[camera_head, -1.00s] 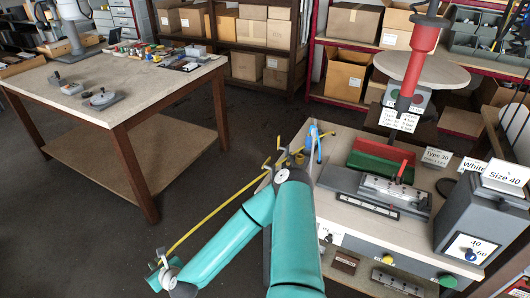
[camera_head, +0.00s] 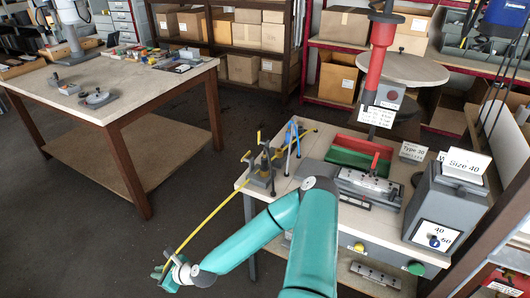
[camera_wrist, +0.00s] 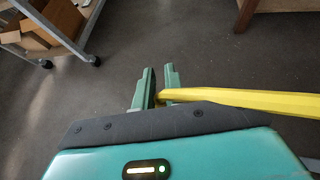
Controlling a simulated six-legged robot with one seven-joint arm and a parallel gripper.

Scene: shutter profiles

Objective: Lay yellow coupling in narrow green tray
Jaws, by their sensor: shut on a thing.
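My gripper (camera_head: 172,268) is at the lower left of the head view, low over the floor in front of the workbench. Its jaws also show in the wrist view (camera_wrist: 158,82). They are shut on one end of a long thin yellow piece (camera_head: 215,211), which runs out to the right in the wrist view (camera_wrist: 250,101). In the head view it slants up to the workbench, passing grey upright holders; I cannot tell whether it touches them. No other loose yellow part is distinct. A tray with green (camera_head: 350,158) and red parts sits on the workbench, away from my gripper.
The grey upright holders (camera_head: 262,170) and blue-handled tools stand at the workbench's left end. A grey clamp device (camera_head: 368,186) lies before the tray. A red column (camera_head: 384,40) rises behind it. A grey box (camera_head: 447,205) stands right. Floor between the tables is clear.

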